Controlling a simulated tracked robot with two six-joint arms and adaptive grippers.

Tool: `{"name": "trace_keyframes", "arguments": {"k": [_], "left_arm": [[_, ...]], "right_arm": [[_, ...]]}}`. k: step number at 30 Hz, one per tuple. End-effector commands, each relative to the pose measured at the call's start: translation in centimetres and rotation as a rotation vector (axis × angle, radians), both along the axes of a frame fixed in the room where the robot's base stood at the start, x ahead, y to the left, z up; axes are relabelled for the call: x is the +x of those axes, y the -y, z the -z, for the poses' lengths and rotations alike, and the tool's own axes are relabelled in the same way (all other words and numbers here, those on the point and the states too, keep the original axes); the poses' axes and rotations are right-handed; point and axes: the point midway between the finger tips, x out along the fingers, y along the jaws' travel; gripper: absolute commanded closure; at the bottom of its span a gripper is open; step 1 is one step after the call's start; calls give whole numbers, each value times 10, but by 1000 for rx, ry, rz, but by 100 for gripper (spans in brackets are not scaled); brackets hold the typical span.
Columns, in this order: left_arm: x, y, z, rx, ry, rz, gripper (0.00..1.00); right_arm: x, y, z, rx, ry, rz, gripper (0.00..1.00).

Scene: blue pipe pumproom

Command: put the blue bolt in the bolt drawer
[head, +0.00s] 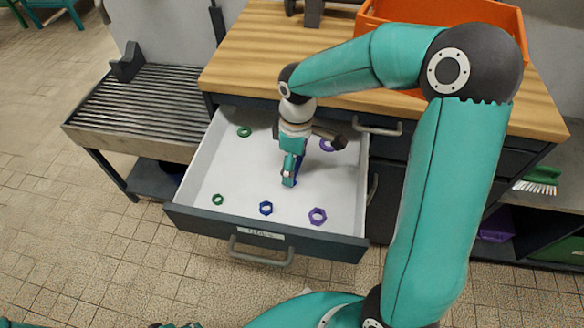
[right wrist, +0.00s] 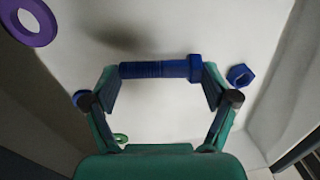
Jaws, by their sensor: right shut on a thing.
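My right gripper (head: 289,180) is inside an open drawer (head: 190,187), pointing down over its white floor. In the right wrist view the right gripper (right wrist: 160,95) is shut on the blue bolt (right wrist: 155,69), which lies crosswise between the fingers with its head on the right. In the head view the gripper mostly hides the bolt; whether it touches the drawer floor I cannot tell. The drawer front has a white label (head: 261,233) that is too small to read surely.
The drawer holds a green ring (head: 244,131), a purple ring (head: 327,145), a green nut (head: 217,199), a blue nut (head: 266,208) and a purple nut (head: 317,216). An orange bin (head: 440,12) stands on the wooden worktop (head: 260,50) above. A ridged metal bench (head: 145,105) is at left.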

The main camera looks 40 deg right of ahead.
Motion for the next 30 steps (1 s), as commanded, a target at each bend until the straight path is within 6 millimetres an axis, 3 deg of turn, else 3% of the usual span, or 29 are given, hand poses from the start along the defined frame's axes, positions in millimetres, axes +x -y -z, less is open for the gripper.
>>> {"name": "trace_keyframes", "arguments": {"k": [3, 13, 14, 16, 30], "left_arm": [[0, 0, 2, 0, 0, 0, 63], [0, 0, 4, 0, 0, 0, 63], [0, 0, 4, 0, 0, 0, 63], [0, 0, 3, 0, 0, 0, 63], [0, 0, 0, 0, 0, 0, 63]], "right_arm": [[0, 0, 9, 0, 1, 0, 59], [1, 0, 12, -1, 3, -1, 59], [1, 0, 11, 0, 2, -2, 11], [1, 0, 11, 0, 2, -2, 0], [1, 0, 3, -1, 4, -2, 0]]}}
